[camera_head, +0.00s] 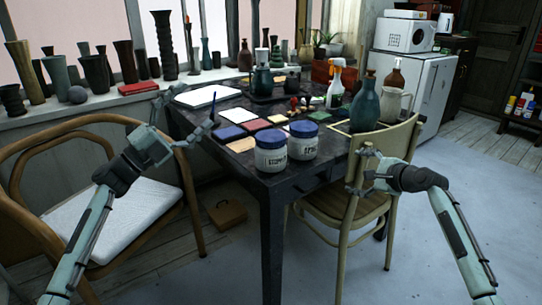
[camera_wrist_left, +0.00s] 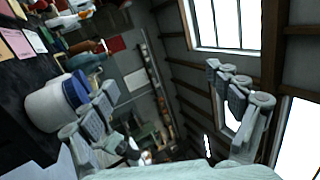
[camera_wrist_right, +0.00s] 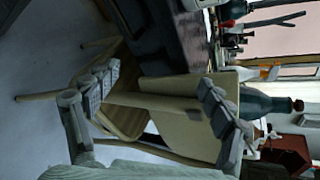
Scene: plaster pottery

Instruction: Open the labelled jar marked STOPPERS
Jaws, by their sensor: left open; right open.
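Two white jars with blue lids stand upright side by side near the front edge of the dark table: a left jar (camera_head: 271,160) and a right jar (camera_head: 303,146). Both have dark lettering, too small to read surely, so I cannot tell which is marked STOPPERS. Both lids are on. My left gripper (camera_head: 197,106) is open and empty, left of the jars and apart from them. One jar (camera_wrist_left: 48,106) shows beside its finger in the left wrist view. My right gripper (camera_head: 358,170) is open and empty, right of the jars by the chair back.
A wooden chair (camera_head: 398,143) stands at the table's right; its back is near my right gripper. A cushioned armchair (camera_head: 115,215) is at the left. Coloured tiles (camera_head: 228,133) lie behind the jars. A blue-green bottle (camera_head: 365,105) and spray bottle (camera_head: 336,88) stand at the table's right.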

